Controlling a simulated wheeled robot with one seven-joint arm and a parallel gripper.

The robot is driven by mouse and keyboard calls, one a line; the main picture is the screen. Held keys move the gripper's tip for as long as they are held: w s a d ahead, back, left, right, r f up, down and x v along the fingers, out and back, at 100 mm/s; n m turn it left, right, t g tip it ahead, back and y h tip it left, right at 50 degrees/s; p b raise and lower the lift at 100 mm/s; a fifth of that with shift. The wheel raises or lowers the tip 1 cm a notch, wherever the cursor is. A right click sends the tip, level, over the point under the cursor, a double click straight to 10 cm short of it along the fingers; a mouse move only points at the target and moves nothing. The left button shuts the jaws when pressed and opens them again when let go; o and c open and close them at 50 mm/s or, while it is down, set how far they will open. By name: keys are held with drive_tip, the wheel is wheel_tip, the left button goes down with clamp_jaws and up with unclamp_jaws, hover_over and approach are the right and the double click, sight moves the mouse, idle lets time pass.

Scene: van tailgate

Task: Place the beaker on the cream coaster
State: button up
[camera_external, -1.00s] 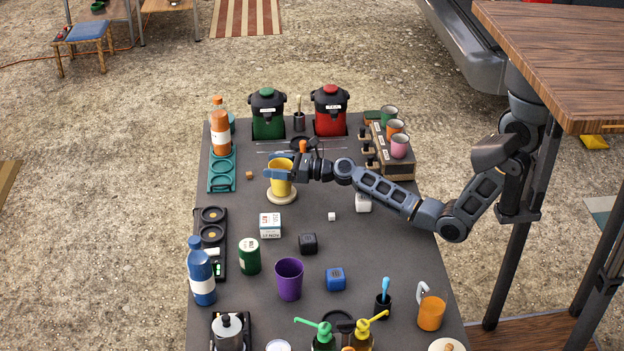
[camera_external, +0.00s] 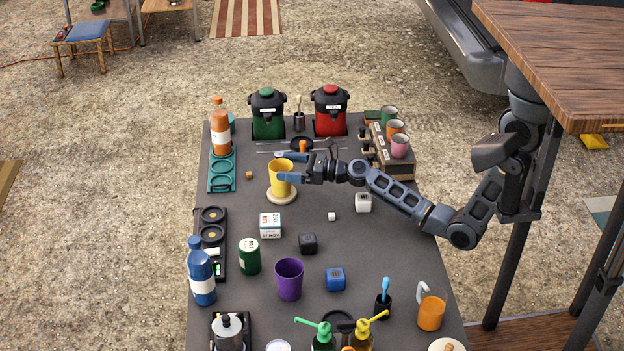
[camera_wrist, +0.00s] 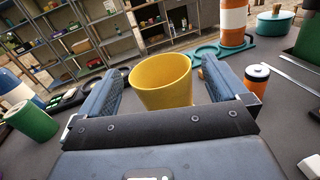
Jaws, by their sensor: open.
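The yellow beaker (camera_external: 280,178) stands upright on the cream coaster (camera_external: 283,197) in the middle of the table's far half. The coaster's pale rim shows around the beaker's foot. My gripper (camera_external: 284,167) is open around the beaker, with one finger on each side of it. In the wrist view the beaker (camera_wrist: 162,82) sits between the two blue fingers, and a gap shows on its right side. The coaster is hidden in the wrist view.
An orange bottle (camera_external: 220,135) stands in a teal rack (camera_external: 221,172) to the left. A date block (camera_external: 270,225) and a small white cube (camera_external: 332,216) lie nearer the camera. Green (camera_external: 267,115) and red (camera_external: 330,110) urns stand behind. A purple cup (camera_external: 289,279) is further forward.

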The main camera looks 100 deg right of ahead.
drive_tip(key=v, duration=0.8)
